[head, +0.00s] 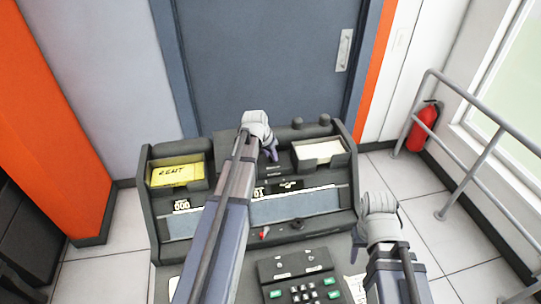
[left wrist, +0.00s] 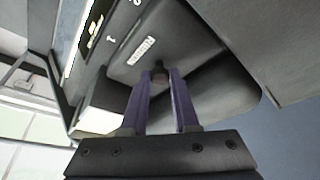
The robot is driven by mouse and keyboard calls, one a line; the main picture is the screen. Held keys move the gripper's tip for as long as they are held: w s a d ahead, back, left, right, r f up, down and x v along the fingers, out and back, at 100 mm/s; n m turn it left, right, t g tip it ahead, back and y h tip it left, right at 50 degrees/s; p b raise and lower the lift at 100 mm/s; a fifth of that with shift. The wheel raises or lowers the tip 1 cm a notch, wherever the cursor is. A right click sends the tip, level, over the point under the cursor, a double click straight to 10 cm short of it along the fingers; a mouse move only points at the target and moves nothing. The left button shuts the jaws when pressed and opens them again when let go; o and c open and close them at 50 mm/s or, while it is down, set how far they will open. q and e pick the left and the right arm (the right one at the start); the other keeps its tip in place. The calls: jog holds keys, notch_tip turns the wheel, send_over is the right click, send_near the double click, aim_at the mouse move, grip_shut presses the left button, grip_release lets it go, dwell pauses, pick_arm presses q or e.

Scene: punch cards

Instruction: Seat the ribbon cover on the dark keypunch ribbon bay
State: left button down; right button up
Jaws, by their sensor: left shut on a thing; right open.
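The dark grey ribbon cover (left wrist: 190,45) shows in the left wrist view as a flat plate with a small label reading like "RIBBON". My left gripper (left wrist: 160,80) has its purple fingers shut on the cover's small round knob. In the head view my left gripper (head: 268,150) is over the top middle of the dark keypunch (head: 152,218), between its two card trays. My arm and hand hide most of the cover and the ribbon bay there. I cannot tell whether the cover touches the bay. My right gripper (head: 358,241) is open and empty at the keypunch's right side.
A yellow card stack (head: 178,174) lies in the left tray and white cards (head: 318,150) in the right tray. A keypad (head: 300,285) is in front. A blue-grey door (head: 265,60) is behind. A railing (head: 470,165) and a red extinguisher (head: 422,127) stand at right.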

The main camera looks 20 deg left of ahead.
pick_arm(q)
jog(key=c, duration=0.6)
grip_release()
jog(key=shift+o, duration=0.4)
jog(key=o, duration=0.3)
jog(key=shift+r, duration=0.1)
notch_tip(320, 180, up, 9)
jog(key=p, duration=0.9)
dwell(0.4)
